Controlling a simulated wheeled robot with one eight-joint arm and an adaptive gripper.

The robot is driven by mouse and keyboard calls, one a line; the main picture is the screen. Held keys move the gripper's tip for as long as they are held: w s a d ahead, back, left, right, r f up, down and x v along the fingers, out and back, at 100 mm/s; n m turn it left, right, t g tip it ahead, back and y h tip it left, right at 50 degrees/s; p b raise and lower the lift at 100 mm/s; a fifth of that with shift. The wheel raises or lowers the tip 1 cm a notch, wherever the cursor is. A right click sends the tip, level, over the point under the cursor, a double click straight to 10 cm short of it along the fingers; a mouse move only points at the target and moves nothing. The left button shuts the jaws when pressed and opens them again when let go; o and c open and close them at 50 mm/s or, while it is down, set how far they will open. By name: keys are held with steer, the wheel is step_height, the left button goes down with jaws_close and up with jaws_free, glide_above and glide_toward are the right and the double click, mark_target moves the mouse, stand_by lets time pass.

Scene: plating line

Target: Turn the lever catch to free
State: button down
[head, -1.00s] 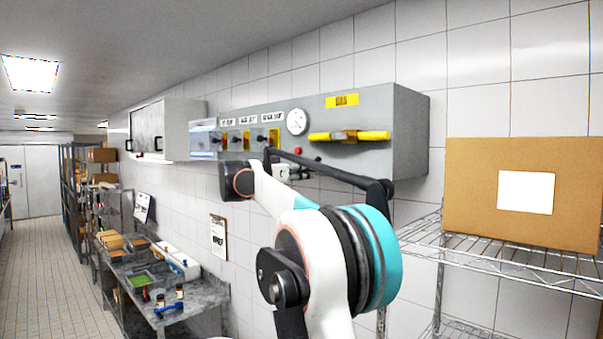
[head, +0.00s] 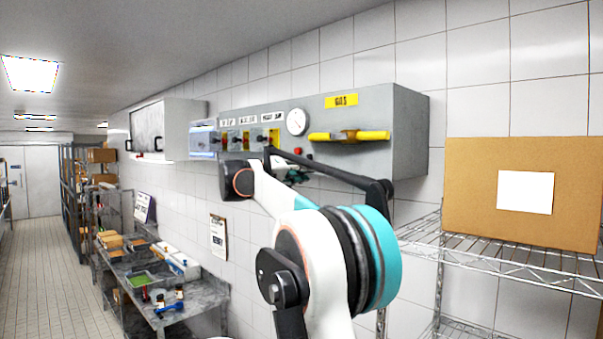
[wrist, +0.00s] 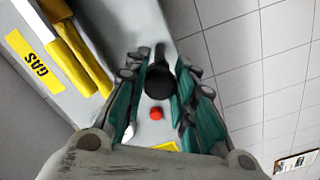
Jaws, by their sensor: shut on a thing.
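The lever catch (wrist: 160,80) shows in the wrist view as a round black hub with a short black arm pointing to the top of the picture. It sits on the grey panel next to a red button (wrist: 156,113). My gripper (wrist: 161,85) has its teal and grey fingers on both sides of the catch, shut on it. In the head view my gripper (head: 294,172) is at the panel's lower edge, partly hidden behind my arm. The catch is hard to make out there.
The grey panel (head: 405,130) carries a gauge (head: 297,122), a yellow handle (head: 350,136) and a yellow GAS label (head: 341,101). Several small switches are at its left. A cardboard box (head: 470,195) stands on a wire shelf (head: 500,259) at right. A workbench (head: 190,300) is below left.

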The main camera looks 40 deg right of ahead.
steer(key=n, duration=0.3)
steer(key=shift+n, duration=2.1)
steer(key=c, duration=1.3)
jaws_free()
steer(key=shift+w, duration=0.1)
steer(key=s+a, duration=0.1)
steer(key=a, duration=1.1)
